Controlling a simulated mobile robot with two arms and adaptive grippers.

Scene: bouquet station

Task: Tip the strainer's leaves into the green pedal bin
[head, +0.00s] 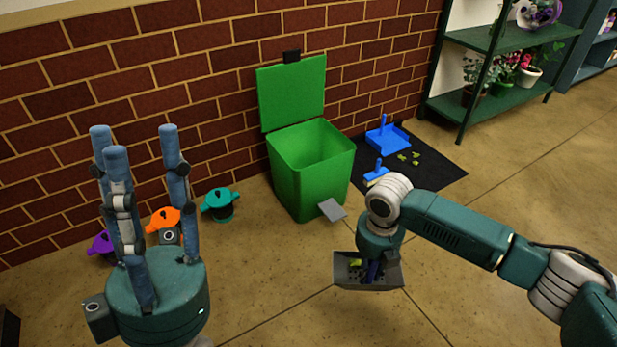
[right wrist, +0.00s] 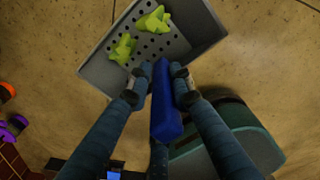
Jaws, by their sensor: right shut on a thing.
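The grey perforated strainer (head: 390,282) is at the lower middle of the head view, roughly level above the floor. Its blue handle (right wrist: 164,115) is between the fingers of my right gripper (right wrist: 160,85), which is shut on it. Two yellow-green leaves (right wrist: 154,20) lie on the strainer's holed base in the right wrist view. The green pedal bin (head: 308,185) stands against the brick wall with its lid (head: 292,92) raised and its grey pedal (head: 332,209) in front. The strainer is in front and to the right of it. My left gripper (head: 138,138) is open and empty, fingers up.
Purple, orange (head: 164,222) and teal (head: 221,205) lidded pots stand along the wall, left of the bin. A dark mat (head: 437,172) right of the bin bears a blue dustpan (head: 388,140), brush (head: 377,172) and loose leaves (head: 410,157). A plant shelf (head: 490,100) stands behind.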

